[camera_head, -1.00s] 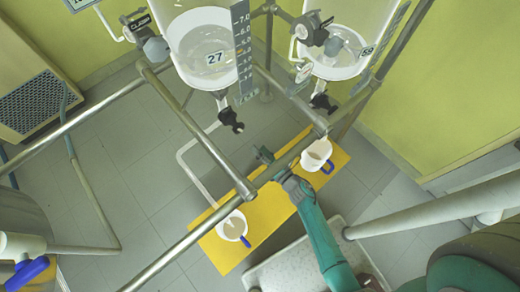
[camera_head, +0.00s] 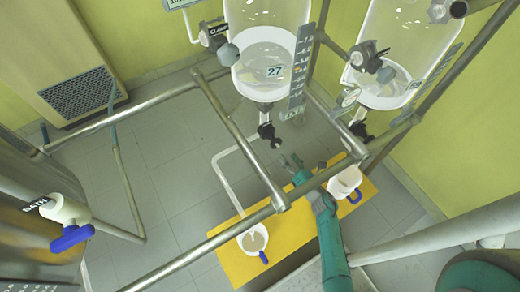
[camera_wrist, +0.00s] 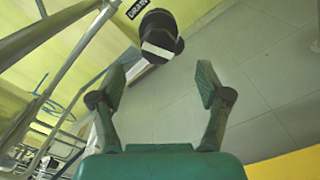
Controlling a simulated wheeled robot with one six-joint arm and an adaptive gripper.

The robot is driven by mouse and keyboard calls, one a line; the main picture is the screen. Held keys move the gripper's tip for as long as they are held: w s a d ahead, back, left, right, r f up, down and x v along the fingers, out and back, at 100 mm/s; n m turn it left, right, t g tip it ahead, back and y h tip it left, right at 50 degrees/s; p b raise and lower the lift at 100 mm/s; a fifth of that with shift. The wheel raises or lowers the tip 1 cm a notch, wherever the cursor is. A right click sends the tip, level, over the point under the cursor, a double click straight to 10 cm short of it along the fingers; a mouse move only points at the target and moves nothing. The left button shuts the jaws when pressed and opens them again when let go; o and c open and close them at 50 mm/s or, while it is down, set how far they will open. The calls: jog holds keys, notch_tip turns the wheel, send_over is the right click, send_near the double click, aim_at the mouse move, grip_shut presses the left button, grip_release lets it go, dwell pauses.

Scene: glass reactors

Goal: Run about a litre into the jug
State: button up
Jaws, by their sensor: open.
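Two clear glass vessels hang in a metal frame: one marked 27 (camera_head: 268,72) and one at the right (camera_head: 400,45) whose number is hard to read. Each has a dark outlet valve below, under 27 (camera_head: 268,133) and under the right one (camera_head: 360,130). Two white jugs with blue handles, a left one (camera_head: 252,238) and a right one (camera_head: 344,180), stand on a yellow mat (camera_head: 310,222). My gripper (camera_head: 291,162) is open and empty, below and right of 27's valve in the picture. In the wrist view a dark valve (camera_wrist: 158,33) labelled DRAIN lies beyond my open fingertips (camera_wrist: 160,82), not touched.
Metal rails (camera_head: 240,140) of the frame cross in front of the jugs and beside my arm. A blue-handled valve labelled BATH (camera_head: 70,222) is at the left. A vented cabinet (camera_head: 75,65) stands at the back left. The grey floor between is mostly clear.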

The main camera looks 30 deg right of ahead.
aim_at(278, 145)
jog(key=w, duration=0.7)
jog(key=shift+w+a, duration=0.2)
jog(key=shift+w, duration=0.15)
jog(key=c, duration=1.2)
